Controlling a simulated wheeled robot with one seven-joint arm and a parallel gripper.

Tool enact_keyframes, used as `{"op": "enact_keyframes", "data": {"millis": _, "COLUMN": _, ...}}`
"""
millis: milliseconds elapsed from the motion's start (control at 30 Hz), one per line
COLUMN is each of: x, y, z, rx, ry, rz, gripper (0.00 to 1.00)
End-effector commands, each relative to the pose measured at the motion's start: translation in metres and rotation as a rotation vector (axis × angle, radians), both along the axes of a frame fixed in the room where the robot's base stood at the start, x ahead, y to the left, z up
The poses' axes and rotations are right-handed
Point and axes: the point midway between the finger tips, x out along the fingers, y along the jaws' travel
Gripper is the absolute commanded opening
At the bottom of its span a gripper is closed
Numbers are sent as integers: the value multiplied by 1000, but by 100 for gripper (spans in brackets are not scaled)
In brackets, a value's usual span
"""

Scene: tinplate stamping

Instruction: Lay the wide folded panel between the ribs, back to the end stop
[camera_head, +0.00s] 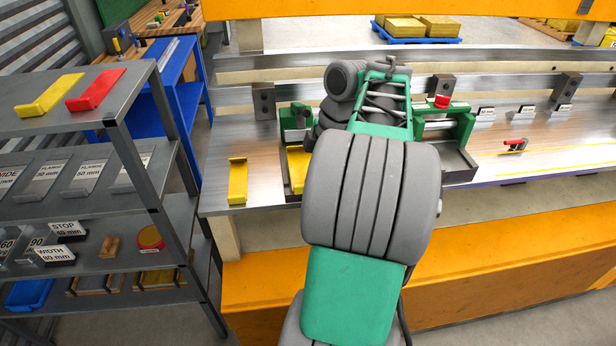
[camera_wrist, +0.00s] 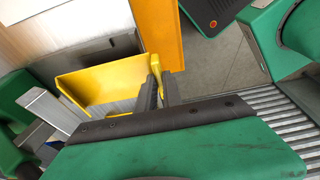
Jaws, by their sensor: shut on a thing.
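My gripper (camera_wrist: 160,88) is shut on the upright edge of a yellow folded panel (camera_wrist: 98,84) in the wrist view. The panel's broad face reaches left from the fingers, beside a dark grey bar (camera_wrist: 98,50). In the head view my arm hides the gripper, and only the left part of a yellow panel (camera_head: 297,172) shows beside the arm, at the green fixture (camera_head: 292,118). A light grey block (camera_wrist: 45,106) lies left of the panel in the wrist view. Whether the panel touches the bar or rests on the fixture I cannot tell.
Another yellow folded panel (camera_head: 237,181) lies on the bench, left of the fixture. A shelf (camera_head: 120,110) at left holds a yellow panel (camera_head: 48,96) and a red panel (camera_head: 96,90). A second green fixture part (camera_head: 455,128) stands right of my arm. Bench space farther right is mostly clear.

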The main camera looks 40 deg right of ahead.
Motion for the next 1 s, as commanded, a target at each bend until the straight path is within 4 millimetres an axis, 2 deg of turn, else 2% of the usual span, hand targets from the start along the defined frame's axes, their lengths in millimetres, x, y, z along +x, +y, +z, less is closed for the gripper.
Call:
{"op": "enact_keyframes", "data": {"millis": 267, "x": -2, "y": -3, "z": 2, "rx": 4, "ry": -3, "rz": -2, "gripper": 0}}
{"op": "enact_keyframes", "data": {"millis": 733, "x": 36, "y": -27, "z": -22, "rx": 4, "ry": -4, "rz": 0, "gripper": 0}}
{"op": "enact_keyframes", "data": {"millis": 800, "x": 35, "y": -27, "z": -30, "rx": 2, "ry": -4, "rz": -1, "gripper": 0}}
{"op": "enact_keyframes", "data": {"millis": 1000, "x": 35, "y": -26, "z": -33, "rx": 3, "ry": -3, "rz": -2, "gripper": 0}}
